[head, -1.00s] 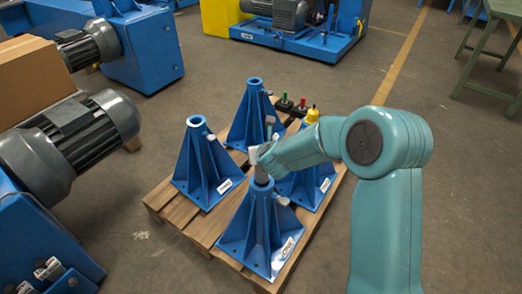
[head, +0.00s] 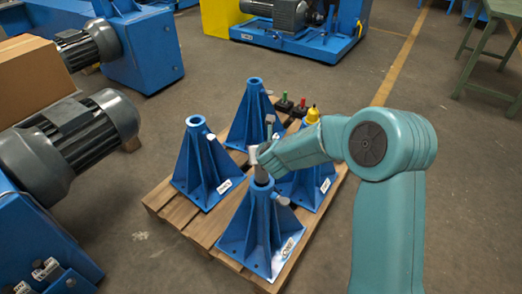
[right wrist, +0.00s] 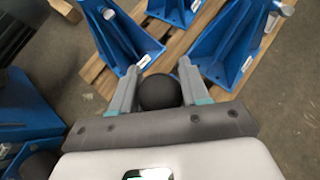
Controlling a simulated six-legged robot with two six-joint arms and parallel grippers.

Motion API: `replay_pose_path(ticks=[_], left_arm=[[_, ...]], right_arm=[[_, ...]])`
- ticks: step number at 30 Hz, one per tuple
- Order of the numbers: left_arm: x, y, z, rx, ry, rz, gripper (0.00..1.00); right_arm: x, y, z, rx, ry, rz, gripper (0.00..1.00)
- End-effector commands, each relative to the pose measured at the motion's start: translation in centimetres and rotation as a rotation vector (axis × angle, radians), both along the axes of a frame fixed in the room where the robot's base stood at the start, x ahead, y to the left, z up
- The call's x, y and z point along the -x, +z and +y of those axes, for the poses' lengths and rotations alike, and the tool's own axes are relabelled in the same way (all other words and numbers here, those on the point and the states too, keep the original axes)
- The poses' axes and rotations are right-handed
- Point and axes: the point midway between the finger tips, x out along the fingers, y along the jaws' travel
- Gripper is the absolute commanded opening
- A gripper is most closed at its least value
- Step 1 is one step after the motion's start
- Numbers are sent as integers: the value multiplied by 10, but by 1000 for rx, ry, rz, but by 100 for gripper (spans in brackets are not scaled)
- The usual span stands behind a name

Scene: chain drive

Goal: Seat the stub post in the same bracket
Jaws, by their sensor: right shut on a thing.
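The nearest blue bracket (head: 250,222) stands upright on the pallet, with a round socket at its top. The grey stub post (head: 261,175) is upright at the mouth of that socket. How deep it sits cannot be told. My right gripper (head: 262,158) is at the upper part of the post, just above the bracket, and partly hidden by my forearm. In the right wrist view, the two fingers (right wrist: 158,72) flank the dark round end of the post (right wrist: 159,93) and are shut on it. My left gripper is not in view.
Other blue brackets stand on the wooden pallet (head: 180,216): one at left (head: 202,170), one at the back (head: 252,118) and one at right (head: 310,188), which has a yellow top piece (head: 313,116). Motors on blue bases stand at left.

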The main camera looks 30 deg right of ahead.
Motion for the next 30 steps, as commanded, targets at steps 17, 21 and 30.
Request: replay_pose_path(ticks=[17,21,30], left_arm=[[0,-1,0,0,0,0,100],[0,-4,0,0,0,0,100],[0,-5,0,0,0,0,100]], right_arm=[[-1,3,-1,5,-2,-8,0],[-1,3,-1,4,-2,-7,0],[-1,4,-1,4,-1,-7,0]])
